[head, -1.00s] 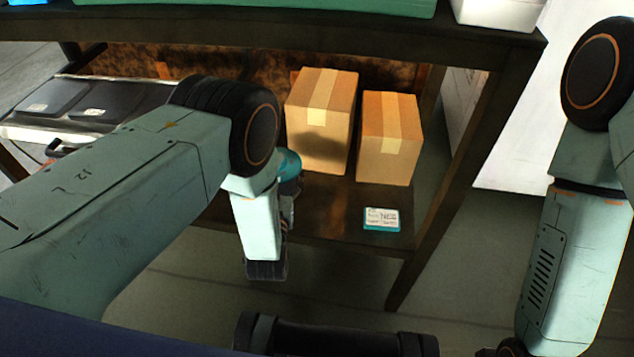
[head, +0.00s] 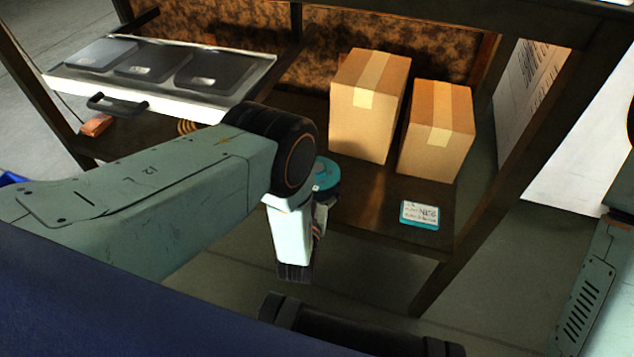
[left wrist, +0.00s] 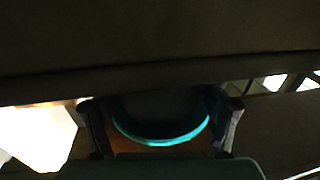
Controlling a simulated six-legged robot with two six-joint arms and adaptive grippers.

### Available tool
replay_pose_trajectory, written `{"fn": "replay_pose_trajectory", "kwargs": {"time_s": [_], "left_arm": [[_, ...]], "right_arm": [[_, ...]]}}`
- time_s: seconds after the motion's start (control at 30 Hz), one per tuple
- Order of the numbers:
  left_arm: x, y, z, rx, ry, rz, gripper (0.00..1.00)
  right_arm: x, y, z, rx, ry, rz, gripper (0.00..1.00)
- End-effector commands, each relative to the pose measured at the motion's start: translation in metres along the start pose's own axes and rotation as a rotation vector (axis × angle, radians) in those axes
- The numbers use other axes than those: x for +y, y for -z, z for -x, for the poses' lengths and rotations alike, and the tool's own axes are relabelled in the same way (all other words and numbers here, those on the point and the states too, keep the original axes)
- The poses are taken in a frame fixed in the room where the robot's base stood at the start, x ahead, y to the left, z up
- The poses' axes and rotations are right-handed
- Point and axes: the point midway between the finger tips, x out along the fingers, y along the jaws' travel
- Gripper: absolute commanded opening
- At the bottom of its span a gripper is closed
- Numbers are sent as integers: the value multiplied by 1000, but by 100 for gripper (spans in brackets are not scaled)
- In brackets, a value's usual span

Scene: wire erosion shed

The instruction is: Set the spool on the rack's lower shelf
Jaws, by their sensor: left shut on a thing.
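The spool (head: 326,172) shows as a teal-rimmed round thing just past my left wrist. In the left wrist view its bright teal rim (left wrist: 160,141) lies between the two fingers of my left gripper (left wrist: 160,122), which is shut on it. In the head view my left arm hides most of that gripper and part of the spool. The rack's lower shelf (head: 372,205) is a dark board behind my wrist. The spool overlaps the shelf's front part in the picture; I cannot tell whether they touch. My right gripper is out of view.
Two cardboard boxes (head: 368,110) (head: 437,135) stand on the shelf, with a teal-edged label card (head: 420,214) near its front edge. A pale drawer (head: 160,97) holding dark plates juts out at left. A rack leg (head: 500,200) stands at right. Bare shelf shows before the boxes.

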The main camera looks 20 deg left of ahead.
Motion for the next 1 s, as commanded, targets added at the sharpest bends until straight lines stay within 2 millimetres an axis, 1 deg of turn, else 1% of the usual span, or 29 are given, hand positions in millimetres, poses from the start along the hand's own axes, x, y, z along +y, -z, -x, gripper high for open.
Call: {"fn": "replay_pose_trajectory", "kwargs": {"time_s": [0.07, 0.27, 0.3, 0.5, 0.57, 1.0], "left_arm": [[0, 4, -2, 8, 0, 1, 12], [1, 0, -1, 8, -1, 1, 12], [0, -3, 0, 0, -1, 0, 76], [0, -2, 0, 0, -1, 0, 93], [0, -2, 0, 0, -1, 0, 97], [0, 0, 0, 0, -1, 0, 97]], "right_arm": [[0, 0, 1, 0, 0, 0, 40], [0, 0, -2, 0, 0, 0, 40], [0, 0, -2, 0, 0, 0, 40], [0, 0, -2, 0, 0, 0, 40], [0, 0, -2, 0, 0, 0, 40], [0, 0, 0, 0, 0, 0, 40]]}}
